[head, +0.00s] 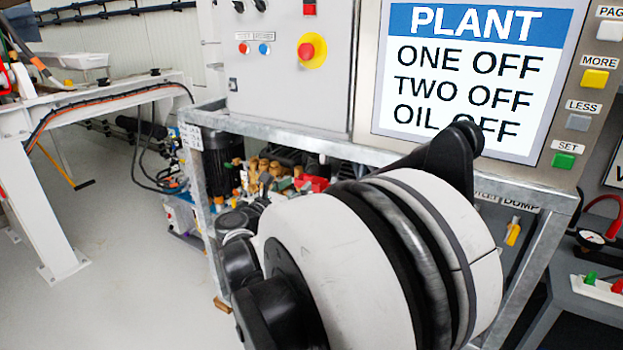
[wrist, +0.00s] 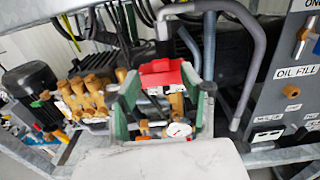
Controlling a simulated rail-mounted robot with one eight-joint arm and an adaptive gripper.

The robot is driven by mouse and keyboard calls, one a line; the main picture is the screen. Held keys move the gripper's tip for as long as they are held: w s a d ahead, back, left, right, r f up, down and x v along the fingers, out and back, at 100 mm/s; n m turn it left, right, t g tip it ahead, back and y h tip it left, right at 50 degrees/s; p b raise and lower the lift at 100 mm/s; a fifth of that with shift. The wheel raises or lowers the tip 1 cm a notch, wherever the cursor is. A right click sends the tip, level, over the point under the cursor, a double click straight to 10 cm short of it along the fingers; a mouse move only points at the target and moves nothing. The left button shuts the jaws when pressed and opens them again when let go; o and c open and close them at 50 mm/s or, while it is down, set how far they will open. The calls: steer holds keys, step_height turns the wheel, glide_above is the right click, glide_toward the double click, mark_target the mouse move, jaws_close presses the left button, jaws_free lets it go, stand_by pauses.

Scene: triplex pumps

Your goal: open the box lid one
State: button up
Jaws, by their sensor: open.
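A red lid-like cover (wrist: 165,76) is in the upper middle of the wrist view, among the pump parts; no label on it can be read, so I cannot tell surely that it is box lid one. A red part (head: 312,183) also shows in the head view, partly hidden behind my arm. My gripper (wrist: 165,100) is open in the wrist view, its green-faced fingers on either side of the view to the red cover. Nothing is seen held, and contact with the cover cannot be told. In the head view my arm hides the gripper.
Brass fittings (wrist: 80,95) and a black motor (wrist: 28,82) lie left. A bent grey pipe (wrist: 255,70) passes right of the red cover, before the OIL FILL panel (wrist: 297,72). A metal frame (head: 290,133) and display (head: 470,80) stand near my arm.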

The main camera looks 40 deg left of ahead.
steer(key=w, duration=0.4)
steer(key=w+b, duration=0.1)
steer(key=w, duration=0.1)
steer(key=shift+w+a, duration=0.35)
steer(key=shift+a, duration=0.05)
steer(key=shift+c, duration=0.3)
jaws_close()
steer(key=shift+r, duration=0.1)
